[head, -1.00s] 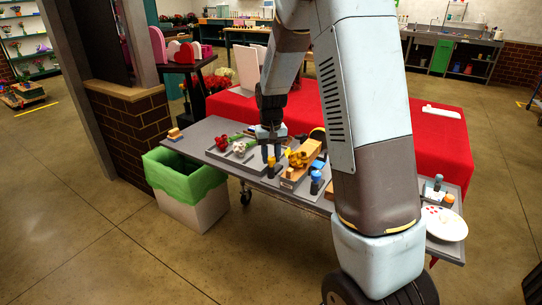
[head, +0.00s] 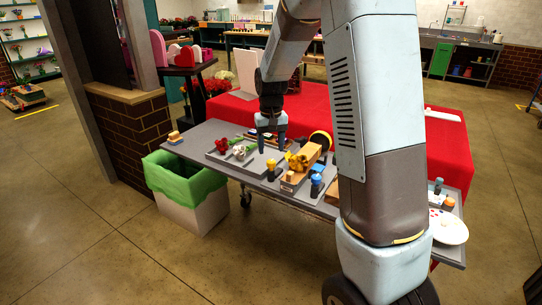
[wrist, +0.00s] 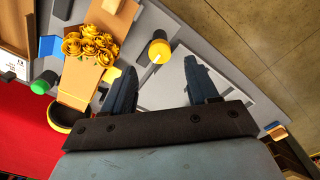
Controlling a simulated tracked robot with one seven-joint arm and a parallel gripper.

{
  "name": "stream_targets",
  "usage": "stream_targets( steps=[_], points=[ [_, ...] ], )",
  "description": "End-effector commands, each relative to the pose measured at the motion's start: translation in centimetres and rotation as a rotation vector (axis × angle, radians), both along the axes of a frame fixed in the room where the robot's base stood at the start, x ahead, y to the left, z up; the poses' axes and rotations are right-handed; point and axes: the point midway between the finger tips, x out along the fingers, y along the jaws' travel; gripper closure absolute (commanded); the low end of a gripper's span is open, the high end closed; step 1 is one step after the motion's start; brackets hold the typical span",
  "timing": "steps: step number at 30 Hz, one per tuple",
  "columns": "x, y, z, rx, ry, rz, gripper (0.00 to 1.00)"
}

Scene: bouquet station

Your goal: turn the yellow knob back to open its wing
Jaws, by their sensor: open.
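The yellow knob (head: 271,164) stands upright on a dark post at the front of the grey table. In the wrist view its round top (wrist: 159,51) carries a pale pointer line. My gripper (head: 273,150) is open and empty, just above and behind the knob in the head view. Yellow roses (wrist: 90,46) lie on a tan wrap (wrist: 80,82) left of the knob. I cannot tell which panel is the knob's wing.
A blue knob (head: 316,182) stands right of the wrap; a green knob (wrist: 42,84) shows in the wrist view. A grey tray (head: 222,157) with red and white flowers lies left. A green-lined bin (head: 180,172) stands below the table's left end.

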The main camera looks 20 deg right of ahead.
Motion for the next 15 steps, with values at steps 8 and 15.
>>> stream_targets(
  steps=[8,15],
  points=[
    [0.1,0.0,5.5,0.000,-0.004,-0.001,0.41],
    [0.1,0.0,8.0,0.000,-0.002,-0.001,0.41]
  ],
)
